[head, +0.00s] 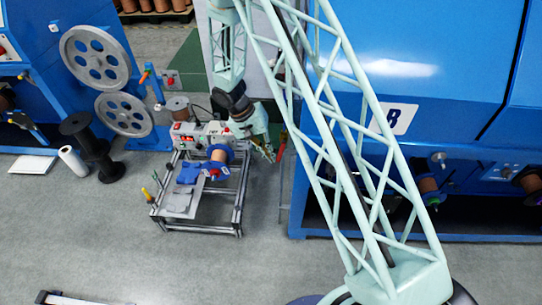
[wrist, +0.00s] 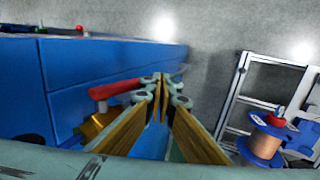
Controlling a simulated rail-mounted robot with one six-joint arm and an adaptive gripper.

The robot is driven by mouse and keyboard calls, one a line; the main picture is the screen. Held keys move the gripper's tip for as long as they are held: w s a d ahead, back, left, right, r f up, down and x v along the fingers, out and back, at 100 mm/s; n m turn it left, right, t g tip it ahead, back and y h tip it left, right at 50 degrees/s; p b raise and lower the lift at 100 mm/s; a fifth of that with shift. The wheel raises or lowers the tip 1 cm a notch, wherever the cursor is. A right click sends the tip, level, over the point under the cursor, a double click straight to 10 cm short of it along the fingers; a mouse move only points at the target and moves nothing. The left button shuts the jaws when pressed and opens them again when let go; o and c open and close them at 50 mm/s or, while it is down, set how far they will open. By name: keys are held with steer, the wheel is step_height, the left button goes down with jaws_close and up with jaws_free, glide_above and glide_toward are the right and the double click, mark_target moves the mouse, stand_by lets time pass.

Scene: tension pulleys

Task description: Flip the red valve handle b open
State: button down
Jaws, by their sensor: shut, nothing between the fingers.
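The red valve handle (wrist: 118,90) shows in the wrist view, lying roughly level above a brass-coloured valve body (wrist: 92,126). It is just left of my gripper (wrist: 163,88), and its right end meets the left finger's outline; I cannot tell if they touch. My gripper is shut and empty, its fingertips together. In the head view my gripper (head: 268,155) is at the left side of the blue machine marked B, beside a thin red handle (head: 282,145). The valve body is hard to make out there.
The blue machine (head: 430,60) with its B label (head: 393,119) fills the right. A wheeled metal frame cart (head: 177,203) with a copper spool (head: 218,157) stands left of my gripper. Black spools (head: 90,145) and a blue machine with grey pulleys (head: 97,58) are farther left. The front floor is mostly clear.

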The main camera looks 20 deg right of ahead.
steer(key=shift+s+d+f+b, duration=0.15)
steer(key=shift+d+f+b, duration=0.2)
steer(key=shift+d, duration=0.1)
stand_by(0.6)
stand_by(0.4)
steer(key=w+a, duration=0.2)
steer(key=a, duration=0.4)
steer(key=w+a+r+p, duration=0.1)
steer(key=w+a, duration=0.1)
steer(key=a, duration=0.5)
steer(key=shift+w, duration=0.3)
steer(key=shift+a+r, duration=0.1)
steer(key=shift+r, duration=0.05)
